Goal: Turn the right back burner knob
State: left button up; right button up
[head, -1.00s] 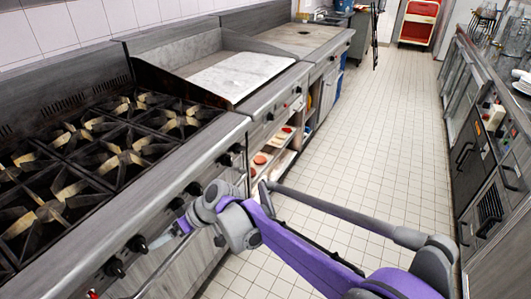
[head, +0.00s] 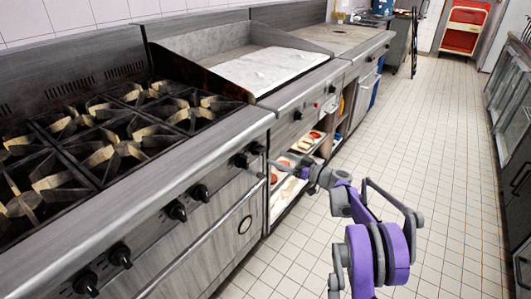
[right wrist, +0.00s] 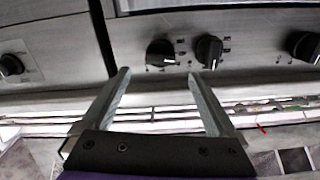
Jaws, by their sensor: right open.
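The stove's front panel carries a row of black knobs. At its right end, two sit close together: one outermost knob (head: 256,148) and one just left of it (head: 240,160). No label tells me which serves the right back burner (head: 200,108). My right gripper (head: 268,163) is in front of this pair. In the right wrist view my right gripper (right wrist: 158,76) is open and empty. The outermost knob (right wrist: 160,53) appears just beyond and between the fingertips, and its neighbour (right wrist: 208,51) is beyond the other fingertip. Contact is not clear. My left gripper is out of view.
A rail (head: 213,222) runs along the stove front below the knobs. A griddle (head: 268,68) adjoins the stove on the right, with food on shelves (head: 288,180) beneath. The tiled floor (head: 410,150) is clear, with counters (head: 515,160) on the far right.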

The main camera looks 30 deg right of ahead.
aim_at(263, 151)
jog(key=b+x, duration=0.1)
jog(key=x, duration=0.7)
jog(key=shift+w+a+b, duration=0.25)
jog(key=shift+w+b, duration=0.05)
jog(key=shift+w, duration=0.05)
jog(key=c, duration=1.3)
